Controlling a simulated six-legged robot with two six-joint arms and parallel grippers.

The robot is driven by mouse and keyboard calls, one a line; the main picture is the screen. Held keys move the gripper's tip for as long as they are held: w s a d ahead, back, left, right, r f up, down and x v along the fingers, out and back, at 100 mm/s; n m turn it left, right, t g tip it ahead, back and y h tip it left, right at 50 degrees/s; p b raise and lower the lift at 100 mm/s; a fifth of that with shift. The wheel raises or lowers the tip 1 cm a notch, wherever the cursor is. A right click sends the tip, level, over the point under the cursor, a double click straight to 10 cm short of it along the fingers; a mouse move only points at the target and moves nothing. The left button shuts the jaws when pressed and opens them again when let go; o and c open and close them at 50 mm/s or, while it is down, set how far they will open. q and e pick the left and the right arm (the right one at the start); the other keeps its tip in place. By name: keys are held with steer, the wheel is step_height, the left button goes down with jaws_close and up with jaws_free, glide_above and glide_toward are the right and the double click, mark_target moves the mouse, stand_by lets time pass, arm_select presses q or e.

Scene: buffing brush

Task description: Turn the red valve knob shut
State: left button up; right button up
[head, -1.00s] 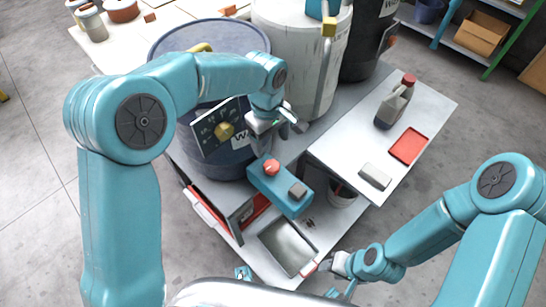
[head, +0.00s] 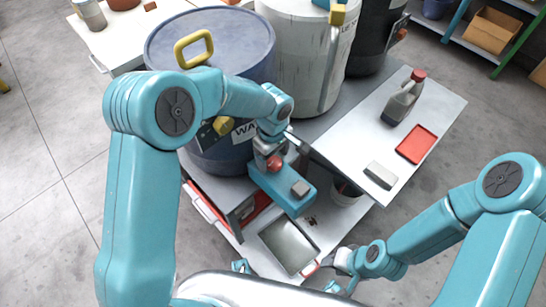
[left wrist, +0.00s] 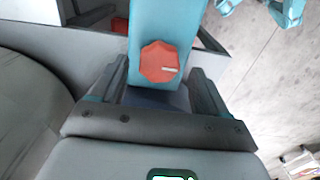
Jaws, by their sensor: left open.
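The red valve knob (head: 274,163) sits on top of a teal block-shaped housing (head: 283,188) in front of the blue drum. In the left wrist view the knob (left wrist: 159,62) is octagonal with a pale line running from its middle to the right. My left gripper (head: 268,158) is over the knob, reaching down from above. In the left wrist view its two fingers (left wrist: 158,88) are apart, one on each side of the housing, with the knob between and just beyond them. Contact cannot be told. My right gripper (head: 330,264) is low near the cart's front edge, away from the knob.
A blue drum (head: 215,50) with a yellow handle and a white drum (head: 300,60) stand behind. A metal tray (head: 289,246) lies in front. A white side table (head: 440,115) holds a bottle and red tray.

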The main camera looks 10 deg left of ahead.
arm_select(q)
steer(key=shift+f, duration=0.55)
steer(key=shift+w, duration=0.1)
steer(key=c, duration=1)
steer(key=shift+c, duration=0.2)
